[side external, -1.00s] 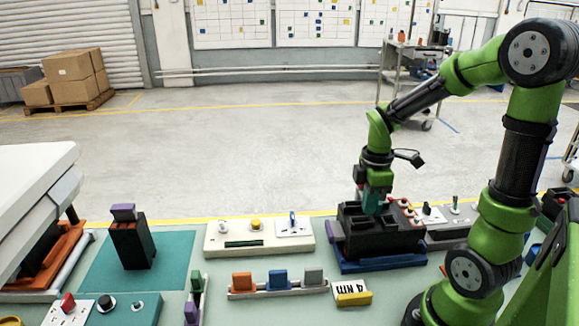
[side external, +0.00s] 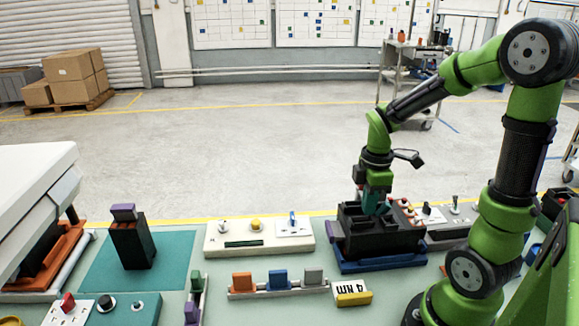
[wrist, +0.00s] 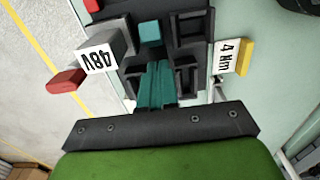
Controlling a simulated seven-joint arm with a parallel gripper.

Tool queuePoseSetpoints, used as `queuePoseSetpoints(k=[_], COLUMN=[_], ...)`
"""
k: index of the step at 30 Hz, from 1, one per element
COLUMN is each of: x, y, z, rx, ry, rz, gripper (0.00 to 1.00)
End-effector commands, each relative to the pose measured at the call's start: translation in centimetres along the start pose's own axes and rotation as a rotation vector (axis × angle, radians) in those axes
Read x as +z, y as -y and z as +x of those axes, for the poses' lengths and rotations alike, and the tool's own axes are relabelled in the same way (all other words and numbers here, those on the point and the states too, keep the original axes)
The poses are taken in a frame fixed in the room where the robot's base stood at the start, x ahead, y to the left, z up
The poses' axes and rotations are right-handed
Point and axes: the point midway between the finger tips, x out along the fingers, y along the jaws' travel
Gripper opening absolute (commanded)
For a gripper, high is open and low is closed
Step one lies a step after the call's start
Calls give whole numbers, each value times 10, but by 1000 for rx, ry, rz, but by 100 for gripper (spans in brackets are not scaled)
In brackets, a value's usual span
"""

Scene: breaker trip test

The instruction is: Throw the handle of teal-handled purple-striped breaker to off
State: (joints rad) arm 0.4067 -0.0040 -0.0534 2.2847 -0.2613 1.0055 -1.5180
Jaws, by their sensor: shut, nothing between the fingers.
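My gripper (side external: 375,203) points down over a black breaker housing (side external: 388,240) on a blue base at the right of the bench. Its teal fingers (wrist: 157,72) are shut with nothing between them, low among the black housing's open slots. In the wrist view a small teal block (wrist: 150,32), possibly the breaker's teal handle, sits in the housing just beyond the fingertips, seemingly apart from them. A purple piece (side external: 335,230) shows at the housing's left end. I cannot make out a purple stripe by the teal block. Whether the fingers touch the housing is unclear.
A grey block labelled 48V (wrist: 102,48) and a red piece (wrist: 65,82) stand beside the housing. A yellow 4 Nm block (side external: 352,292) lies in front. A cream switch panel (side external: 232,248) and a black stand with purple top (side external: 132,243) are to the left.

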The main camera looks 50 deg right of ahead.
Motion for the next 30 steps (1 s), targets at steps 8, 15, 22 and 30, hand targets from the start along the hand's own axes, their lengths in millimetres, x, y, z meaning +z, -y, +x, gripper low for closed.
queuePoseSetpoints(k=[8,15,22,30], x=[0,0,0,0], y=[-1,-1,0,0], z=[-26,-51,-68,-69], rx=[5,5,2,2], ry=[-2,-2,-1,0], rz=[-1,-1,0,-1], gripper=[0,0,0,0])
